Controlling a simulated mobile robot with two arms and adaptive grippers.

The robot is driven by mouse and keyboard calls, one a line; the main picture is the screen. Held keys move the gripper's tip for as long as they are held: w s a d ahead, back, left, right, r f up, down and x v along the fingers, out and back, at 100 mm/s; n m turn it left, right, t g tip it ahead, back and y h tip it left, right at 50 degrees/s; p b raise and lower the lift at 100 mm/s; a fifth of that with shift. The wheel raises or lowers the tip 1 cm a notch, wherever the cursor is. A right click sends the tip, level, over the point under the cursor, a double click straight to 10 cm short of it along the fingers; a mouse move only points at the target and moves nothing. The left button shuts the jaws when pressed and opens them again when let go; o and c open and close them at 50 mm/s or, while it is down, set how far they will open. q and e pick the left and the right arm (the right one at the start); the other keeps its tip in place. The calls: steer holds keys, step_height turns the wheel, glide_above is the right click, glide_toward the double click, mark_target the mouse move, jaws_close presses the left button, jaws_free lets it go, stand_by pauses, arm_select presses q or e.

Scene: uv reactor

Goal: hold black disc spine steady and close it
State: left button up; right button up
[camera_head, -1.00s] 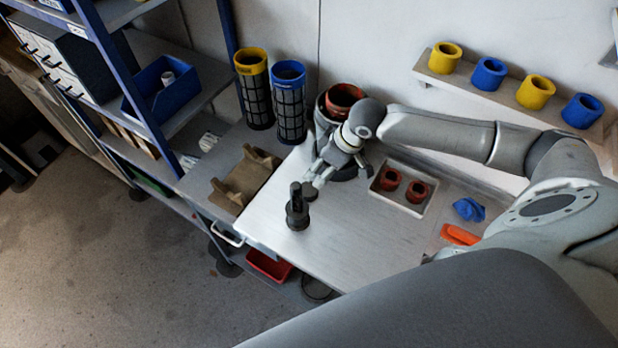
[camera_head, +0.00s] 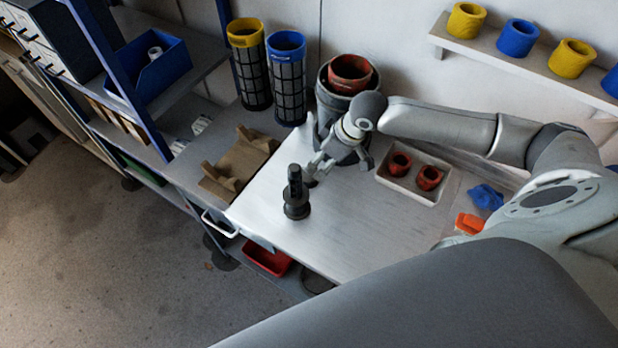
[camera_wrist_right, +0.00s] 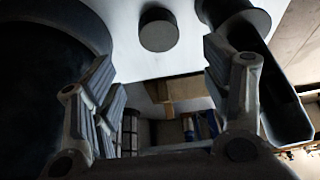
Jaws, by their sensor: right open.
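The black disc spine (camera_head: 296,192) stands upright on the light worktable, a dark slotted post on a round base. In the right wrist view the spine (camera_wrist_right: 262,70) shows at the right, behind one finger. A small dark disc (camera_wrist_right: 158,30) lies beside it on the table, partly hidden by a finger in the head view. My right gripper (camera_head: 341,168) is open and empty, between the spine and the grey bucket, with one finger near the small disc. In its wrist view the two fingers of the gripper (camera_wrist_right: 165,75) are spread apart. My left gripper is out of view.
A grey bucket (camera_head: 325,122) holding a red ring (camera_head: 350,73) stands behind the gripper. A tray (camera_head: 412,190) with two red rings and a blue cloth (camera_head: 486,197) lie to the right. A brown cradle (camera_head: 240,162) is left. The table front of the tray is clear.

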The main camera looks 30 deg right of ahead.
glide_above(309, 176)
steer(key=s+d, duration=0.1)
steer(key=shift+s+d+f+p, duration=0.1)
steer(key=shift+f+p, duration=0.1)
steer(key=shift+f, duration=1.1)
steer(key=shift+d+f+p, duration=0.1)
steer(key=shift+f+p, duration=0.05)
steer(key=shift+f, duration=1.15)
steer(key=shift+f, duration=0.3)
steer(key=shift+p+x, duration=0.65)
steer(key=shift+x, duration=1.65)
steer(key=shift+c, duration=0.3)
steer(key=c, duration=0.8)
